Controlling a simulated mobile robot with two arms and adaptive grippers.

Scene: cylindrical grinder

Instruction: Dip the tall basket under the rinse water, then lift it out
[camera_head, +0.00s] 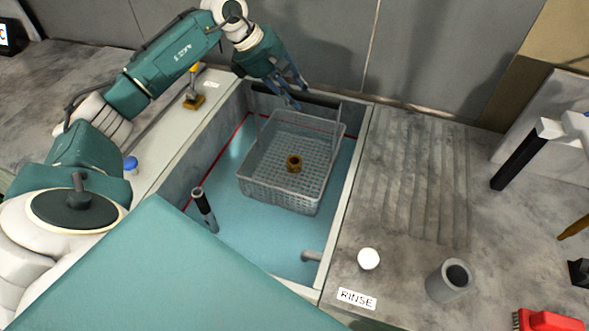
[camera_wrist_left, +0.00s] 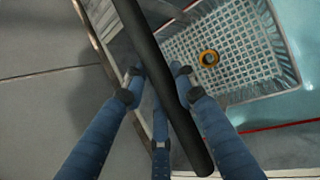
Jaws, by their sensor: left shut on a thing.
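The tall basket (camera_head: 283,197) is a grey mesh basket with a high handle, inside the rinse tank (camera_head: 343,195). A brass nut-like part (camera_head: 295,163) lies in it; this part also shows in the left wrist view (camera_wrist_left: 209,58). My left gripper (camera_head: 293,98) is at the handle top, over the tank's back edge. In the left wrist view its blue fingers (camera_wrist_left: 158,90) are shut around the dark handle bar (camera_wrist_left: 165,75). Light blue water (camera_head: 240,240) surrounds the basket's lower part; how deep it sits is hard to tell. My right gripper is out of view.
A dark-topped pipe (camera_head: 203,208) stands in the tank's left part, and a spout (camera_head: 312,256) juts from its right wall. A RINSE label (camera_head: 357,299), white knob (camera_head: 368,259) and grey cup (camera_head: 450,280) are on the right counter. A grey wall is behind.

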